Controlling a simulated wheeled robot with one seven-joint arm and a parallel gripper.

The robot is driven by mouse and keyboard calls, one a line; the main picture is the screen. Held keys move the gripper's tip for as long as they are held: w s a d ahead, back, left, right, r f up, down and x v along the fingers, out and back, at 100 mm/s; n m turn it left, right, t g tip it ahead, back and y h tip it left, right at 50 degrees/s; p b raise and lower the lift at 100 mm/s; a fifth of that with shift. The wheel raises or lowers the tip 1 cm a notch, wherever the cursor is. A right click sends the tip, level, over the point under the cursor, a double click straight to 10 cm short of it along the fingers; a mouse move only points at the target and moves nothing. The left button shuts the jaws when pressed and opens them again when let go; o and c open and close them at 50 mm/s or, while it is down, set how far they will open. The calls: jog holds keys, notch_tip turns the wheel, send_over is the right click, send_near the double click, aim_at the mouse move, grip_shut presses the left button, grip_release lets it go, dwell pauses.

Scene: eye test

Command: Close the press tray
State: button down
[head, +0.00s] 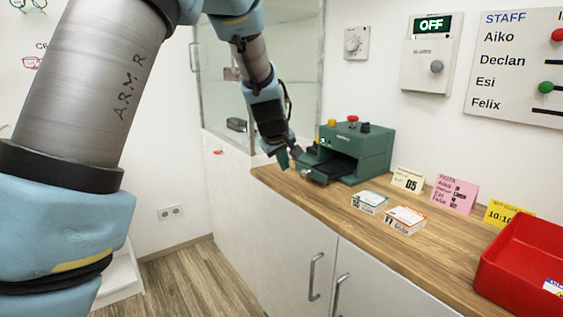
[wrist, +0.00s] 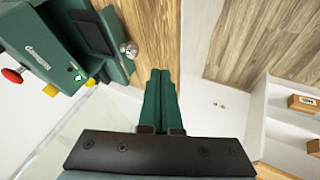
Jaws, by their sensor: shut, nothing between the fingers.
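The green press (head: 365,150) stands on the wooden counter, with red, yellow and dark knobs on top. Its tray (head: 320,166) sticks out of the front toward my gripper, so it stands open. A round metal knob (wrist: 128,50) is on the tray's front face. The press (wrist: 42,50) also shows at the upper left of the wrist view. My gripper (head: 286,161) is beside the tray front, on its left. In the wrist view its green fingers (wrist: 160,75) are together and empty, to the right of the knob and apart from it.
Two small labelled boxes (head: 369,202) (head: 405,219) lie on the counter (head: 345,225), right of the tray. Note cards (head: 455,193) stand along the wall. A red bin (head: 525,265) is at the right. A glass-fronted cabinet (head: 300,60) is behind my arm.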

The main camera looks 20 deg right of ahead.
jog(key=w+d+f, duration=0.2)
jog(key=d+f, duration=0.1)
jog(key=w+d+f, duration=0.1)
jog(key=d+f, duration=0.1)
jog(key=shift+w+d+p, duration=0.15)
jog(key=shift+d+p, duration=0.05)
jog(key=shift+p, duration=0.2)
jog(key=shift+w+d, duration=0.1)
jog(key=shift+d, duration=0.4)
